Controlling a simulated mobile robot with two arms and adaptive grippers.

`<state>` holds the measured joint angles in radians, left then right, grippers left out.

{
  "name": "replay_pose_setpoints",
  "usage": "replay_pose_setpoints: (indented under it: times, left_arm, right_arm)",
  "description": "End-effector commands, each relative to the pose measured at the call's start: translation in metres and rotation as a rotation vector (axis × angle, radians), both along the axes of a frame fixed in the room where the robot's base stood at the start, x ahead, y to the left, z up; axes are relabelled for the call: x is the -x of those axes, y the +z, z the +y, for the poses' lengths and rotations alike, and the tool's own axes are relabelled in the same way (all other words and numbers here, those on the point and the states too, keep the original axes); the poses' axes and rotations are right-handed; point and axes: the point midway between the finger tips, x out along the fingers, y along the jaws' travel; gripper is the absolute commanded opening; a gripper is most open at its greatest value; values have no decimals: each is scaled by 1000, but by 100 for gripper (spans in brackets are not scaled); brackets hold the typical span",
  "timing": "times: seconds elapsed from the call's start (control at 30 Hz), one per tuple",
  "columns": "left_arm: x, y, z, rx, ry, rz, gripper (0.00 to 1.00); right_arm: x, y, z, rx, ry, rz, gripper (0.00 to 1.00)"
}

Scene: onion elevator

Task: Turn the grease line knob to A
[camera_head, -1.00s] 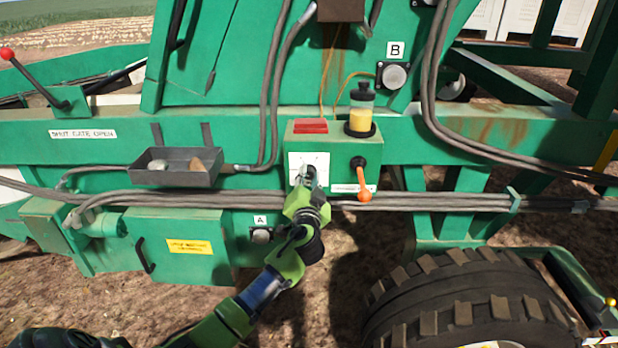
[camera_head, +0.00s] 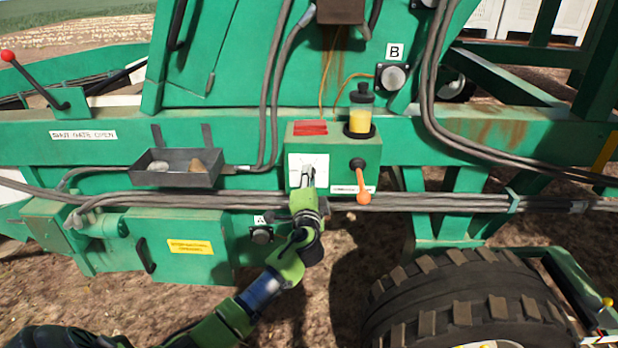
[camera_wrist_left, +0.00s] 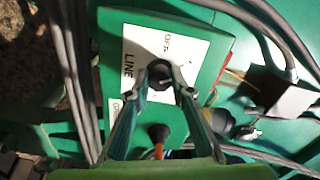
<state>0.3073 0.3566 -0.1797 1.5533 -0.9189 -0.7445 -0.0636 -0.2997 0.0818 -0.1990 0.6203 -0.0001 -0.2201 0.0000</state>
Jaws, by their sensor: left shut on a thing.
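The grease line knob (camera_wrist_left: 160,76) is a dark round knob on a white label plate (camera_wrist_left: 140,50) marked "LINE" and "OFF" in the left wrist view. My left gripper (camera_wrist_left: 160,80) is shut on it, one finger on each side. In the head view, my left gripper (camera_head: 309,176) reaches up to the white plate (camera_head: 296,164) on the green box (camera_head: 340,148), and its fingers hide most of the knob. I cannot tell which way the knob points. My right gripper is not in view.
An orange-handled lever (camera_head: 362,183) is just right of the plate. A yellow grease reservoir (camera_head: 360,118) and a red block (camera_head: 310,128) sit on the box. A grey tray (camera_head: 170,181) with stones is at left. Hoses run below. A large tyre (camera_head: 470,305) is at lower right.

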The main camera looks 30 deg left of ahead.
Motion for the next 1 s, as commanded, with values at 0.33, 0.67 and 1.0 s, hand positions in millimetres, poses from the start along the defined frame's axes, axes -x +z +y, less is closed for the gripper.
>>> replay_pose_setpoints:
  times: [0.33, 0.67, 1.0]
  left_arm:
    - [0, -2, 0, -7, 0, 7, 0]
    - [0, -1, 0, -7, 1, 6, 38]
    - [9, -1, -6, -6, -1, 5, 38]
  right_arm:
    - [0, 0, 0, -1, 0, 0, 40]
    - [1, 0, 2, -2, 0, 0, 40]
    - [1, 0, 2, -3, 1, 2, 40]
